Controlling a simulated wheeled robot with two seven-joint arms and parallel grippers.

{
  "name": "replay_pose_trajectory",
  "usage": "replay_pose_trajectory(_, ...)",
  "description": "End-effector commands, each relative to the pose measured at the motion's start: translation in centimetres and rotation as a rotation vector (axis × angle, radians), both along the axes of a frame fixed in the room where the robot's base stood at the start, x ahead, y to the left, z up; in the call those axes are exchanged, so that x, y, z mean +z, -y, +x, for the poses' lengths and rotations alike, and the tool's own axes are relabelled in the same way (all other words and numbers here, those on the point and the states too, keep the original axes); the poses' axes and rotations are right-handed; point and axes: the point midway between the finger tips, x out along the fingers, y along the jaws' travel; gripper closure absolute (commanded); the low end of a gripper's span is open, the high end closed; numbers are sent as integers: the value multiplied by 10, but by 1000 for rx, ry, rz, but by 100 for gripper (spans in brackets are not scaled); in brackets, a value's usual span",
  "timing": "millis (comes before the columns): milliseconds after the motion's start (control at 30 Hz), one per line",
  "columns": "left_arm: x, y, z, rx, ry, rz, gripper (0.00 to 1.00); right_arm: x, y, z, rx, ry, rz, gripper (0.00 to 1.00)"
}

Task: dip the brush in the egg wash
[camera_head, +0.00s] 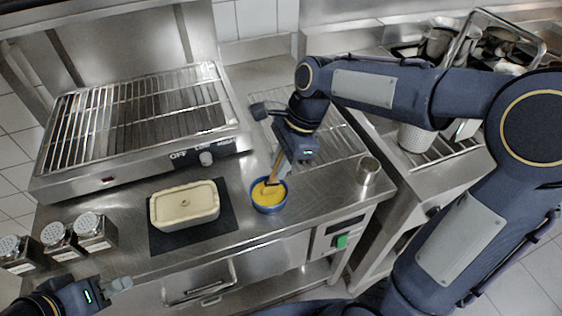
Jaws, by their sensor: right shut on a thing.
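A blue bowl (269,208) of yellow egg wash (262,195) stands on the steel counter, right of the pie. The brush (275,167) has a wooden handle and slants down into the bowl. Its lower end is at the egg wash; the bristles are hard to make out. My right gripper (281,152) is above the bowl, shut on the brush handle. My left gripper (121,284) is low at the left, in front of the counter's edge and away from the bowl. Its finger gap is too small to judge.
A pale pie (184,204) in a dish sits on a dark mat (161,241). Several shakers (93,232) stand at the left. A steel grill (140,115) is behind. A small metal cup (368,170) stands right of the bowl, near the counter's right end.

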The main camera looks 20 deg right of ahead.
Motion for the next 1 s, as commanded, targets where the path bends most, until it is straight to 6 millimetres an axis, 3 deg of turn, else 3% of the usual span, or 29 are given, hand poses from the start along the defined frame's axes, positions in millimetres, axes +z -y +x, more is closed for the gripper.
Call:
replay_pose_trajectory(467, 3, 0, 0, 0, 0, 0, 64, 0, 0, -1, 1, -6, -3, 100)
replay_pose_trajectory(1000, 46, 0, 0, 0, 0, 0, 64, 44, 0, 0, 1, -2, -1, 100)
